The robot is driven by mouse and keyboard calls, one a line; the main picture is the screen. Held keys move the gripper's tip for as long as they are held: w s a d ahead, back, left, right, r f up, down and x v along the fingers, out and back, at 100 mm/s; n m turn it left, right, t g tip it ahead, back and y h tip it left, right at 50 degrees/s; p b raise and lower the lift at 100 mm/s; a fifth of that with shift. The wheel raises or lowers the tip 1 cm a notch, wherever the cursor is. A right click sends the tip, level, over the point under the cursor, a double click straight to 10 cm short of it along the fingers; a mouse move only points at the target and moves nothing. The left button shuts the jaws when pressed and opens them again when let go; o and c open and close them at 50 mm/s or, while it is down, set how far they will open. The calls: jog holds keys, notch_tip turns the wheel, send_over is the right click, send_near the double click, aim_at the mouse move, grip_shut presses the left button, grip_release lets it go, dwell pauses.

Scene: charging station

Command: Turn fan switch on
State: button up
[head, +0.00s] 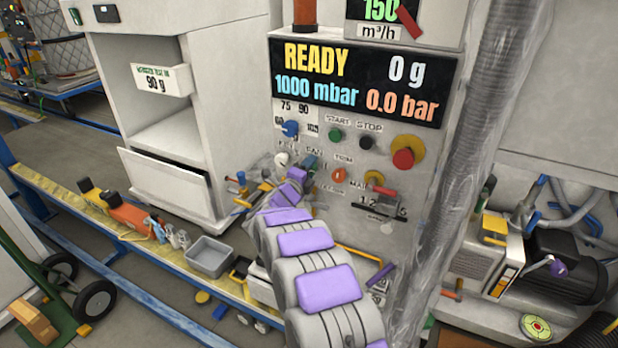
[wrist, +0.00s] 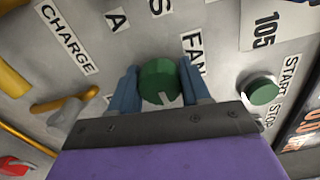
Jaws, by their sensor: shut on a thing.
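The fan switch (wrist: 160,82) is a round green knob with a pale pointer mark, beside the "FAN" label (wrist: 194,62) in the wrist view. My gripper (wrist: 160,88) has its two blue fingers on either side of this knob and is shut on it. In the head view, my gripper (head: 308,164) reaches the control panel (head: 345,150) just below the "FAN" label, and the knob itself is mostly hidden there.
A green start button (wrist: 263,90) sits right of the knob. In the head view, a blue selector knob (head: 290,128) is above my gripper, a red emergency button (head: 403,157) is to the right, and the display (head: 360,82) reads "READY". A grey hose (head: 490,130) runs down the right side.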

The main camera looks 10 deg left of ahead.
jog(key=shift+f+m+b, duration=0.35)
jog(key=shift+m+b, duration=0.15)
jog(key=o, duration=1)
jog(key=shift+o, duration=0.2)
jog(key=shift+r, duration=0.15)
jog(key=p+v, duration=0.3)
jog(key=v, duration=1.4)
jog(key=shift+s, duration=0.15)
jog(key=shift+a, duration=0.2)
